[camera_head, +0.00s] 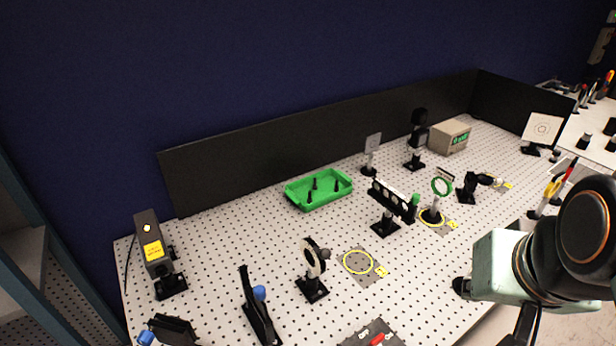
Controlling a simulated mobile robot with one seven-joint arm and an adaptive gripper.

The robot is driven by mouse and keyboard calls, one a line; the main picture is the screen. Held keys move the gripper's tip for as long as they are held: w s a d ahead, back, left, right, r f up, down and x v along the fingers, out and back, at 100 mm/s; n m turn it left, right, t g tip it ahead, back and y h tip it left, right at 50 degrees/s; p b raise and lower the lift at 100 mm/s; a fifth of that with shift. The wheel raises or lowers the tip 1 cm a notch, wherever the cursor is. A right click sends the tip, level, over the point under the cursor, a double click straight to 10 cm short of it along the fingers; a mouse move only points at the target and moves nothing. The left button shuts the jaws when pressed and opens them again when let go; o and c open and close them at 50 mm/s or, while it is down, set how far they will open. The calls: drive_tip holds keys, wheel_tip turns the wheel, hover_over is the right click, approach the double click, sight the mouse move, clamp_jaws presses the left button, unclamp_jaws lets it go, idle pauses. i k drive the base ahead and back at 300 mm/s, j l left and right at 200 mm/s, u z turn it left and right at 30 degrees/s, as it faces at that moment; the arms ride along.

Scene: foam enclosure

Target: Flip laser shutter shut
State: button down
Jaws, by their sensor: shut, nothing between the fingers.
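The laser (152,245) is a dark grey box with a yellow label and a small bright spot, on a black mount at the left of the perforated board. A slim black upright device with a blue knob (259,293) stands right of it, near the front. Another black device with a blue knob (172,330) is cut off at the bottom left edge. Either could be the laser shutter; I cannot tell which, nor its flap position. My arm is at the lower right, right of both devices and well apart from them. My gripper's fingers are not visible.
A round black-and-white optic (313,262) stands right of the slim device. A green tray (320,189) with black posts lies behind. A multi-hole black bar on a post (391,205) and a green ring optic (441,188) stand mid-right. A black wall (330,142) backs the board.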

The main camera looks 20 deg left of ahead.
sight(259, 291)
drive_tip(key=u, duration=1.65)
drive_tip(key=k+l, duration=0.1)
drive_tip(key=l, duration=0.55)
drive_tip(key=k+u, duration=0.05)
